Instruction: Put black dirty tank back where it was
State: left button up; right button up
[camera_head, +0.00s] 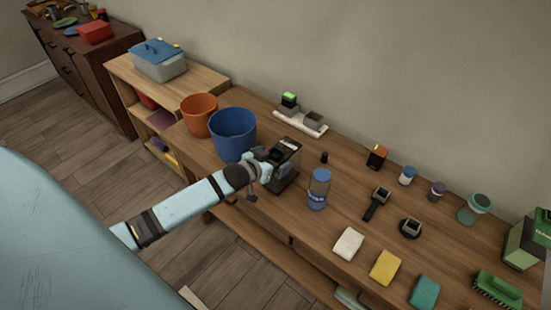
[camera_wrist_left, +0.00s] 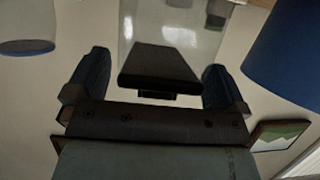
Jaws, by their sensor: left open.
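The black dirty tank (camera_head: 288,147) is a dark boxy container on the wooden bench, just right of the blue bucket. In the left wrist view it seems to be the clear-walled piece with a black block (camera_wrist_left: 160,66), lying between my fingers. My left gripper (camera_head: 277,165) is at the tank's near side, and its two blue fingers (camera_wrist_left: 156,62) are apart on either side of the block. Whether they touch it I cannot tell. A dark base (camera_head: 284,184) shows below the gripper, partly hidden by it. My right gripper is not in view.
A blue bucket (camera_head: 233,137) and an orange bucket (camera_head: 199,114) stand left of the gripper. A white tray (camera_head: 308,126) lies behind. Sponges (camera_head: 385,267), a brush (camera_head: 497,291) and small jars fill the right side.

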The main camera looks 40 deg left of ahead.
pick_arm(q)
jog(key=d+v, duration=0.1)
jog(key=v, duration=0.8)
jog(key=s+d+f+m+g+h, duration=0.1)
jog(key=s+d+f, duration=0.4)
jog(key=s+d, duration=0.3)
jog(key=s+d+f+m+g+h, duration=0.1)
jog(key=s+d+f, duration=0.5)
jog(key=s+d, duration=0.2)
jog(key=shift+s+d, duration=0.25)
jog(key=shift+d, duration=0.3)
jog(key=r+p, duration=0.5)
jog(key=shift+a, duration=0.25)
